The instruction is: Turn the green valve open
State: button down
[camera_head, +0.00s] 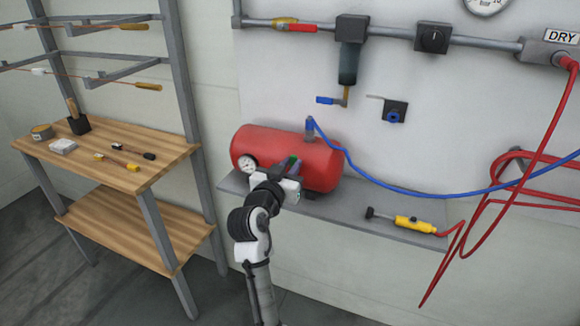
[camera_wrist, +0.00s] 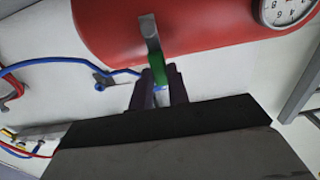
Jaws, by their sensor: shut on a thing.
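The green valve (camera_wrist: 159,75) is a small green handle by a grey metal stem on the red tank (camera_wrist: 90,30). In the head view the green valve (camera_head: 293,161) shows as a small green spot in front of the red tank (camera_head: 320,158). My gripper (camera_wrist: 161,85) is shut on the green valve, with a dark finger on each side of it. My gripper also shows in the head view (camera_head: 290,168), where it hides much of the valve. The lower end of the handle is between the fingers.
The tank sits on a grey wall shelf (camera_head: 376,222) with a yellow-handled tool (camera_head: 415,225) at its right. A blue hose (camera_head: 400,188) leaves the tank top. Red hoses (camera_head: 530,190) hang at the right. A wooden workbench (camera_head: 100,160) stands at the left.

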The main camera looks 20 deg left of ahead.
dwell(0.4)
jog(key=d+m+b, duration=0.1)
jog(key=m+b, duration=0.1)
jog(key=b, duration=0.1)
jog(key=d+f+m+b, duration=0.1)
jog(key=m+b, duration=0.2)
jog(key=b, duration=0.1)
jog(key=shift+d, duration=0.15)
jog(key=m+b, duration=0.2)
jog(key=d+f+m+b, duration=0.1)
jog(key=b, duration=0.1)
jog(key=shift+d+m+b, duration=0.15)
jog(key=shift+m+b, duration=0.15)
jog(key=shift+m, duration=0.1)
jog(key=m+b, duration=0.1)
jog(key=b, duration=0.1)
jog(key=d+f+m+b, duration=0.1)
jog(key=m+b, duration=0.1)
jog(key=shift+f+m, duration=0.1)
jog(key=shift+m, duration=0.2)
jog(key=m+b, duration=0.1)
jog(key=f+m+b, duration=0.1)
jog(key=m+b, duration=0.2)
jog(key=shift+d+f, duration=0.25)
jog(key=shift+f+m+b, duration=0.25)
jog(key=shift+m+b, duration=0.45)
jog(key=shift+b, duration=0.1)
